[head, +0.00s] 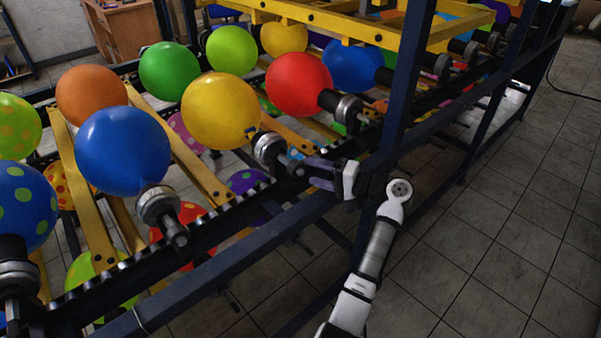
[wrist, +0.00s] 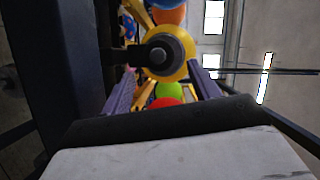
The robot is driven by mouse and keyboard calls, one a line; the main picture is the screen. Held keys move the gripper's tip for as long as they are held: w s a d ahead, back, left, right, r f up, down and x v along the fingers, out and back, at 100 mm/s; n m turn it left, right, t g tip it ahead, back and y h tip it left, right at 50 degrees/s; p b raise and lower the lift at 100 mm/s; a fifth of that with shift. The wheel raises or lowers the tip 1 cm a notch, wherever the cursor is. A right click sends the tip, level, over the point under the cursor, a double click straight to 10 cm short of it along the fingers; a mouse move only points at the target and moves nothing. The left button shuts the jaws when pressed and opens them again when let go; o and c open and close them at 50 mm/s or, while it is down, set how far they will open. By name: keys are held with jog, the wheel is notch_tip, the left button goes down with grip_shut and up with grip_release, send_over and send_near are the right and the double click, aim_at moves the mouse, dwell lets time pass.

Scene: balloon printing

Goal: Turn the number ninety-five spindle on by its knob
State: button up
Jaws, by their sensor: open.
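A spindle (head: 268,147) carrying a yellow balloon (head: 218,110) sits on the dark rail in the middle of the head view. Its dark knob (head: 294,170) points toward my gripper (head: 310,173). In the wrist view the round knob end (wrist: 159,55) shows in front of the yellow balloon (wrist: 181,52), between the two purple fingers of my open gripper (wrist: 162,66). The fingertips are close to the knob; whether they touch it I cannot tell. No spindle number is legible, so I cannot tell which one is ninety-five.
Neighbouring spindles carry a blue balloon (head: 123,150) at left and a red balloon (head: 299,84) at right. A dark upright post (head: 402,85) stands close to my arm. A dark frame beam (head: 230,240) runs below the rail. The tiled floor (head: 500,250) at right is clear.

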jog(key=b+v, duration=0.1)
jog(key=v, duration=0.5)
jog(key=shift+s+d, duration=0.2)
jog(key=shift+d, duration=0.2)
jog(key=shift+r, duration=0.1)
